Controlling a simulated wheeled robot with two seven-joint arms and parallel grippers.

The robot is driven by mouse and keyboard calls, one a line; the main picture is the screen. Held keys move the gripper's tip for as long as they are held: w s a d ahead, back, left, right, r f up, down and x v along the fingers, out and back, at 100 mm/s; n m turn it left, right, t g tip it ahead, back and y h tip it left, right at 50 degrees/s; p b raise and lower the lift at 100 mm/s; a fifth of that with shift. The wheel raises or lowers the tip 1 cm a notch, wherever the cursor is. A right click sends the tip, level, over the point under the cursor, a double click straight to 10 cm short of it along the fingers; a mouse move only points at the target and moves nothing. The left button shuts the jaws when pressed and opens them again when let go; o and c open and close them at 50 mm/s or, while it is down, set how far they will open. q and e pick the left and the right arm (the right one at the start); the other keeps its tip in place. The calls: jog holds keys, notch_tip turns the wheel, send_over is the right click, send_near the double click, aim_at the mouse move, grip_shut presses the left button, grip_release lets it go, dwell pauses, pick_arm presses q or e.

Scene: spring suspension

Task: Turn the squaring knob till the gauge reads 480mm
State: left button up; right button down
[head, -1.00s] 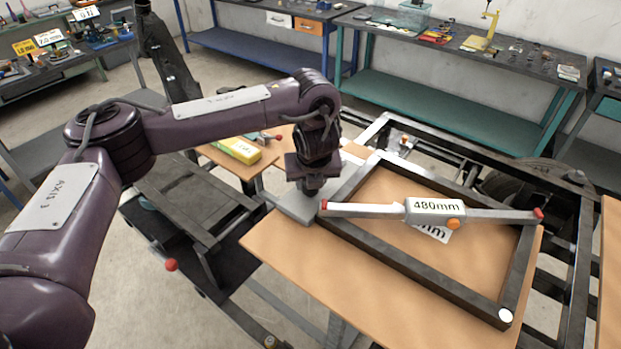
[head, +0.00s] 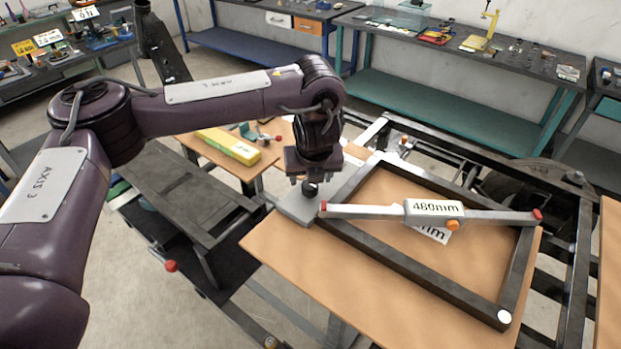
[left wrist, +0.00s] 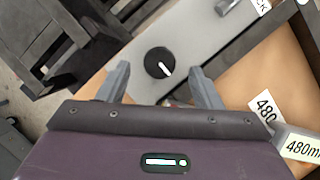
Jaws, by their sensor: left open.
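The squaring knob (left wrist: 159,63) is a round black knob with a white pointer line, on a grey plate (left wrist: 190,25) at the frame's corner. In the head view the knob (head: 310,189) shows just below my left gripper (head: 308,181). In the left wrist view my left gripper (left wrist: 160,82) is open, its fingers on either side of the knob's near side and apart from it. The grey gauge (head: 434,208) lies diagonally across the dark rectangular frame (head: 400,258), and its label reads 480mm. A white card (head: 434,234) under it is partly hidden. My right gripper is not in view.
The frame rests on a wooden board (head: 300,280). A smaller board at left holds a yellow box (head: 228,146). A dark metal structure (head: 185,190) stands at left. Benches with tools line the back wall.

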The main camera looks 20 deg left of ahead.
pick_arm(q)
jog(key=v, duration=0.4)
jog(key=shift+s+r, duration=0.15)
jog(key=shift+r, duration=0.1)
dwell(0.3)
